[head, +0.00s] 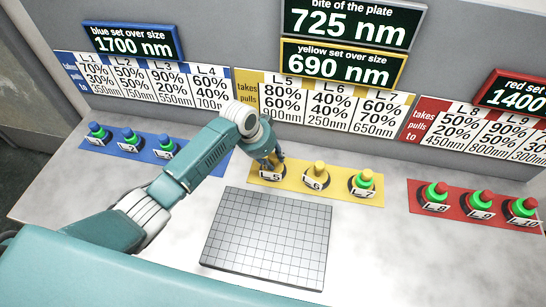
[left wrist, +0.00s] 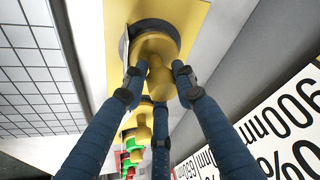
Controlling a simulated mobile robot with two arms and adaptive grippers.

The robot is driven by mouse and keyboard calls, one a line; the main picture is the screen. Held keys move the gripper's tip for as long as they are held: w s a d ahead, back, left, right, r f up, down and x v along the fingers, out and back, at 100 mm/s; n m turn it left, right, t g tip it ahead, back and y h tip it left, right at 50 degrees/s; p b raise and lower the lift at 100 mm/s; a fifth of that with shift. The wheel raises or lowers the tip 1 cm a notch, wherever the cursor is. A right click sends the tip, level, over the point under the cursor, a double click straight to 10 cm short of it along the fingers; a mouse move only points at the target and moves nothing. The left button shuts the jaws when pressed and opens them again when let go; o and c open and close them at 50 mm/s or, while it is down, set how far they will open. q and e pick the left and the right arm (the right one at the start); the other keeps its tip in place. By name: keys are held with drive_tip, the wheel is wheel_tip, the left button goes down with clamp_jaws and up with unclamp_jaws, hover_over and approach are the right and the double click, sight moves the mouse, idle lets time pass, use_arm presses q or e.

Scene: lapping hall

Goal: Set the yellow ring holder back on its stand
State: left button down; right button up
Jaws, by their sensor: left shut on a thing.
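The yellow ring holder (left wrist: 159,78) is between the three fingers of my left gripper (head: 268,162). Its knob points toward the left wrist camera, and its wide yellow base lies over a dark round stand (left wrist: 176,27). The gripper is shut on the holder, at the stand labelled L-5 (head: 270,176) on the yellow mat (head: 322,190). My fingers cover most of the holder in the head view. I cannot tell whether it rests fully on the stand. My right gripper is not in view.
Yellow holders L-6 (head: 319,171) and L-7 (head: 363,182) stand to the right; L-7 has a green ring. A gridded plate (head: 268,238) lies in front. Blue holders (head: 130,138) stand left, red ones (head: 480,202) right. A sign wall (head: 321,100) rises behind.

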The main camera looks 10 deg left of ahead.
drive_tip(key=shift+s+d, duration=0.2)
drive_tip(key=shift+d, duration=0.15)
use_arm(q)
drive_tip(key=c, duration=1.4)
unclamp_jaws()
drive_tip(key=shift+f, duration=0.1)
drive_tip(key=shift+o, duration=0.2)
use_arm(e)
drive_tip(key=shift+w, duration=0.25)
use_arm(q)
drive_tip(key=b+v, duration=0.1)
drive_tip(key=v, duration=1.1)
drive_tip(key=shift+b, duration=0.3)
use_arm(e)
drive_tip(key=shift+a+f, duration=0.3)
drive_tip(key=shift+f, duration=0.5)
use_arm(q)
drive_tip(key=shift+d, duration=0.1)
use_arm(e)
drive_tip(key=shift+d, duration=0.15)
